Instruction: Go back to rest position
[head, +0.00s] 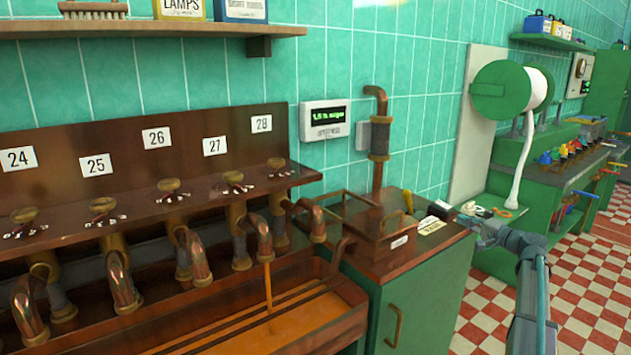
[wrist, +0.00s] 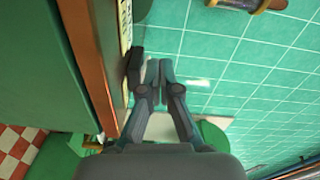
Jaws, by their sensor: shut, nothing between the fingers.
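My gripper (head: 468,220) is at the end of my grey arm, at the right edge of the copper-topped green cabinet in the head view. In the wrist view my gripper (wrist: 152,75) shows its two dark fingers close together with nothing held. The green cabinet (head: 420,300) stands beside the copper trough, and its copper top edge (wrist: 88,60) runs along the left of the wrist view. Whether the fingers touch the cabinet is hard to tell.
A copper trough (head: 335,305) with several bent spouts fills the left, and an orange stream falls from one spout (head: 265,245). A lidded copper box (head: 375,225) sits on the cabinet. A green workbench (head: 545,190) stands at the right. Checkered floor (head: 590,300) is open there.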

